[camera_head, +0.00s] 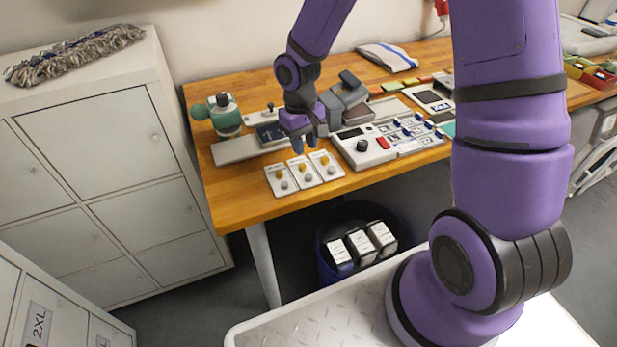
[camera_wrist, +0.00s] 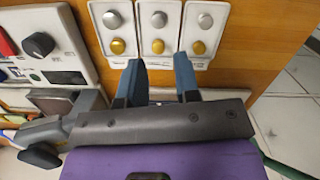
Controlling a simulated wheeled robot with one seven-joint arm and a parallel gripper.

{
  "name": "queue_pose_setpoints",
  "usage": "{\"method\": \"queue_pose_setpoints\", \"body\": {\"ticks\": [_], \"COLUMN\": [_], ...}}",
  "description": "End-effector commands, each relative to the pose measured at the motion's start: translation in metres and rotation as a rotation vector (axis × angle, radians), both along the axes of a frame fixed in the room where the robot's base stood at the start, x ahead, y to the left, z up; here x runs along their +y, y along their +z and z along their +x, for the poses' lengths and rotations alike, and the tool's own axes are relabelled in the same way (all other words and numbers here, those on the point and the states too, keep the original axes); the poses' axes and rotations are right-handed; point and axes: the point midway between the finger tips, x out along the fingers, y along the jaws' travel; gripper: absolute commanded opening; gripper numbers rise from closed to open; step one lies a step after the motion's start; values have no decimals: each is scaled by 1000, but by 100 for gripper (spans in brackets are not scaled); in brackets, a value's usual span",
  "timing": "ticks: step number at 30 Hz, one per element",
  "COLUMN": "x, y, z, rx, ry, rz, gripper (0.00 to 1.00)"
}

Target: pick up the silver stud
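Three white cards lie side by side near the table's front edge, each with one gold stud and one silver stud. In the wrist view the silver studs are the left one (camera_wrist: 110,20), the middle one (camera_wrist: 159,20) and the right one (camera_wrist: 206,20), each farther from my gripper than the gold stud (camera_wrist: 158,46) on its card. My gripper (camera_wrist: 158,78) is open and empty, its fingers lined up with the middle card. In the head view my gripper (camera_head: 306,144) hangs just behind the cards (camera_head: 303,172).
A control box (camera_head: 362,146) with a black knob stands right of the cards in the head view. A blue bin (camera_head: 327,268) holding white boxes is under the table. Grey lockers (camera_head: 100,150) flank the left.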

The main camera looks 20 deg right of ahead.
Motion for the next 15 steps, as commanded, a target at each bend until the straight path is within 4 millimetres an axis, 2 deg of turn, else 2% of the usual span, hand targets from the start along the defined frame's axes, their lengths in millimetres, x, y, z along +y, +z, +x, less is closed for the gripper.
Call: {"method": "queue_pose_setpoints", "body": {"ticks": [6,15], "x": [-1,-2], "y": [-31,-54], "z": [-5,-9], "rx": [3,4], "ry": [1,0], "rz": [0,-1], "gripper": [30,30]}}
